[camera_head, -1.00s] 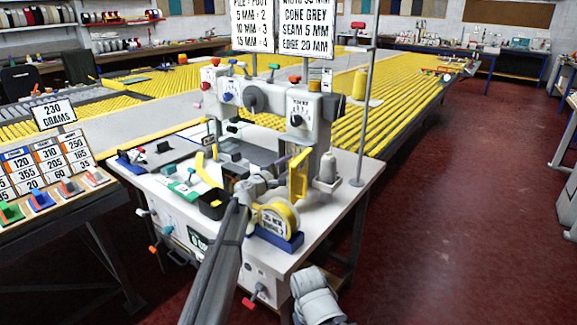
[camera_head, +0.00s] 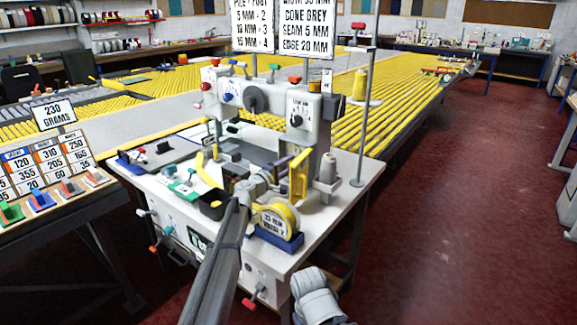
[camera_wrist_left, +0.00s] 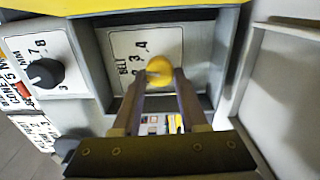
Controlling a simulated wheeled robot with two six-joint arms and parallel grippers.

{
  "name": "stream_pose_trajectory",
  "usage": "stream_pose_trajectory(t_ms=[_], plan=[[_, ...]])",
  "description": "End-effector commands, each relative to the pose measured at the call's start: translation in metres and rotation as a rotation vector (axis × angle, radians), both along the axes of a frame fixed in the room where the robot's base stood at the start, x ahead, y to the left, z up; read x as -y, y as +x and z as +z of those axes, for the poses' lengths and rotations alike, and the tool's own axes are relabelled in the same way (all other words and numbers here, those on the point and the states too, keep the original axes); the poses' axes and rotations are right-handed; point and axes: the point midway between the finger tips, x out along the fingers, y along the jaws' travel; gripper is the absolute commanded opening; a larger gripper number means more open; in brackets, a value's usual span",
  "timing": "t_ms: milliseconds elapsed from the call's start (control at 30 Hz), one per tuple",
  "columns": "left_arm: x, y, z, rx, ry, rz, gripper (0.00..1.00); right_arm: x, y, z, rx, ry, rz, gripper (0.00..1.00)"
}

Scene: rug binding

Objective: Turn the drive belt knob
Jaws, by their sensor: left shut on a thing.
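The yellow drive belt knob (camera_wrist_left: 158,68) sits on a white plate marked BELT with numbers (camera_wrist_left: 130,50), inside a recess, in the left wrist view. My left gripper (camera_wrist_left: 160,78) is shut on the knob, one finger on each side. In the head view my left arm reaches to the sewing machine (camera_head: 300,105), and its gripper lies around the machine's front, near the yellow bracket (camera_head: 299,175). The knob itself cannot be made out there. My right arm shows only in part at the bottom, and its fingers are not visible.
A black dial (camera_wrist_left: 45,74) on a white plate is left of the recess. A yellow tape roll (camera_head: 278,218) in a blue holder and a grey cone (camera_head: 327,170) stand on the machine table (camera_head: 340,205). Red floor is open at right.

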Motion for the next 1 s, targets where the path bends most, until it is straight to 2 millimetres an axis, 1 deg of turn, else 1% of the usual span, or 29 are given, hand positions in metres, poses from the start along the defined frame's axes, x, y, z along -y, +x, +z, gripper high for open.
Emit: stream_pose_trajectory(t_ms=[167,200,433,467,767,867,1000], plan=[[0.0003,-0.0007,-0.0004,0.0,0.001,-0.001,0.0,0.0,0.0,-0.0002,0.0,0.0,0.0,0.0],[0.0003,-0.0007,-0.0004,-0.001,0.001,-0.001,0.45,0.0,0.0,-0.0002,0.0,0.0,0.0,0.0],[0.0002,-0.0004,-0.0002,-0.001,-0.001,-0.001,0.71,0.0,0.0,-0.0001,0.0,0.0,0.0,0.0],[0.0002,-0.0004,-0.0002,-0.001,-0.001,0.0,0.73,0.0,0.0,-0.0001,0.0,0.0,0.0,0.0],[0.0001,-0.0002,-0.0002,-0.01,-0.014,0.0,0.73,0.0,0.0,-0.0002,0.0,0.0,0.0,0.0],[0.0,-0.0001,-0.0005,-0.041,-0.056,0.0,0.73,0.0001,0.0,-0.0005,0.0,0.0,0.0,0.0],[0.0001,-0.0002,-0.0011,-0.123,-0.169,0.0,0.73,0.0,0.0,-0.0011,0.0,0.0,0.0,0.0]])
